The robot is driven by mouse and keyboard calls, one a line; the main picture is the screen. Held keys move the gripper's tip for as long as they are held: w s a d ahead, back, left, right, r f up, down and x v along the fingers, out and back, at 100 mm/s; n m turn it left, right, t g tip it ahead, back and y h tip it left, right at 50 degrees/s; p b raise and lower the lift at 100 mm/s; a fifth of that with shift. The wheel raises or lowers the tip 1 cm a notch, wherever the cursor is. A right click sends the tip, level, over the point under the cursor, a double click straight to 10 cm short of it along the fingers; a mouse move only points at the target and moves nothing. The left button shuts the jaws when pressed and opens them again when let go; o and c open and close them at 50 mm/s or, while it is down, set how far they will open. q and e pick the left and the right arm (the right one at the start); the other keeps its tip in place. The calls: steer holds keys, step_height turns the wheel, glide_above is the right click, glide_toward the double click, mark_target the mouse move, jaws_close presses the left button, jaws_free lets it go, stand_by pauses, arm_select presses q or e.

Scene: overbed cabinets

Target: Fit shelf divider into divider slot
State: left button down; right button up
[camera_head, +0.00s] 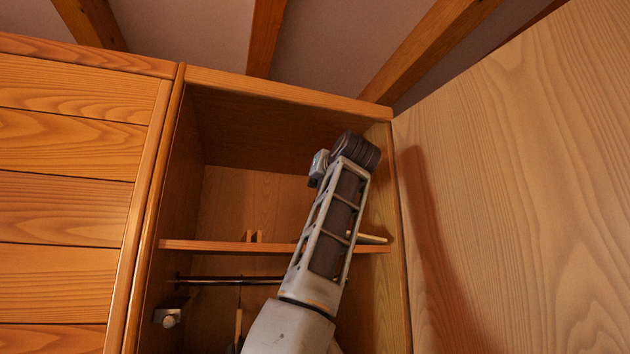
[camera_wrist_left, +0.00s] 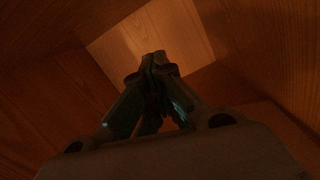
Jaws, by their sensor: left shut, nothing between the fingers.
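The open cabinet's shelf (camera_head: 210,245) crosses the middle of the head view. Two short upright wooden strips (camera_head: 253,237) stand close together on it, left of my arm, with a narrow gap like a divider slot. A pale flat piece (camera_head: 372,238), perhaps the shelf divider, lies on the shelf at the right, partly hidden behind my arm. My left arm rises in front of the shelf into the upper compartment. The left gripper (camera_wrist_left: 154,66) shows in the left wrist view, shut and empty, inside dark wooden walls. My right gripper is out of view.
A rod (camera_head: 225,280) runs below the shelf, with a thin thing hanging from it. A small metal fitting (camera_head: 168,317) is on the left wall. A closed slatted panel (camera_head: 60,210) is at left and a broad wooden panel (camera_head: 530,180) at right. The upper compartment's left side is free.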

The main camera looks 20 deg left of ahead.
arm_select(q)
steer(key=shift+d+m+t, duration=0.15)
steer(key=shift+m+t, duration=0.15)
steer(key=shift+m, duration=0.1)
steer(key=shift+s+d+m+t+b, duration=0.15)
steer(key=shift+m+t+b, duration=0.15)
steer(key=shift+m+b, duration=0.25)
steer(key=shift+d+m+t+b, duration=0.2)
steer(key=shift+m+t+b, duration=0.2)
steer(key=shift+m+b, duration=0.35)
steer(key=shift+s+d+m+t+b, duration=0.2)
steer(key=shift+m+t+b, duration=0.3)
steer(key=shift+m, duration=0.6)
steer(key=shift+d+m+t+h+b, duration=0.3)
steer(key=shift+m+t+b, duration=0.2)
steer(key=shift+m, duration=0.4)
steer(key=shift+s+d+m+t+h+b, duration=0.1)
steer(key=shift+m+t+h+b, duration=0.25)
steer(key=shift+m, duration=0.35)
steer(key=shift+d+m+t+h+b, duration=0.15)
steer(key=shift+m+t+h+b, duration=0.2)
steer(key=shift+m, duration=0.45)
